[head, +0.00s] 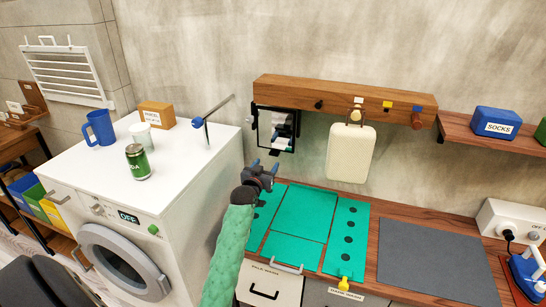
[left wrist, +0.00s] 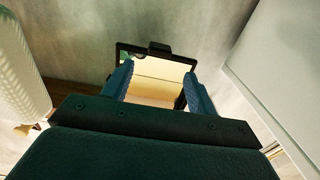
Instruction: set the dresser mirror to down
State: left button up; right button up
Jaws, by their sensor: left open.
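The dresser mirror (head: 284,122) is a small pane in a black frame, just below the left end of the wooden rail in the head view. It reflects some blue and dark shapes. My left gripper (head: 265,164) is open and empty, just below and in front of the mirror, above the green mats. In the left wrist view the mirror (left wrist: 157,70) shows ahead, between and beyond the blue fingers (left wrist: 159,85). A black tab (left wrist: 160,47) sits on its top edge. I see no contact between fingers and mirror. My right gripper is not in view.
A wooden rail (head: 330,95) with pegs runs above the mirror. A cream bag (head: 350,153) hangs to the right. The washing machine (head: 185,185), with a blue mug (head: 101,128) and green can (head: 138,162) on top, stands left. The grey mat (head: 430,262) is bare.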

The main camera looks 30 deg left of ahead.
aim_at(273, 155)
pick_arm(q)
jog(key=p+x, duration=0.2)
jog(key=x, duration=0.3)
jog(key=shift+w+r, duration=0.15)
jog(key=shift+w, duration=0.15)
jog(key=shift+w+a, duration=0.1)
jog(key=shift+w, duration=0.35)
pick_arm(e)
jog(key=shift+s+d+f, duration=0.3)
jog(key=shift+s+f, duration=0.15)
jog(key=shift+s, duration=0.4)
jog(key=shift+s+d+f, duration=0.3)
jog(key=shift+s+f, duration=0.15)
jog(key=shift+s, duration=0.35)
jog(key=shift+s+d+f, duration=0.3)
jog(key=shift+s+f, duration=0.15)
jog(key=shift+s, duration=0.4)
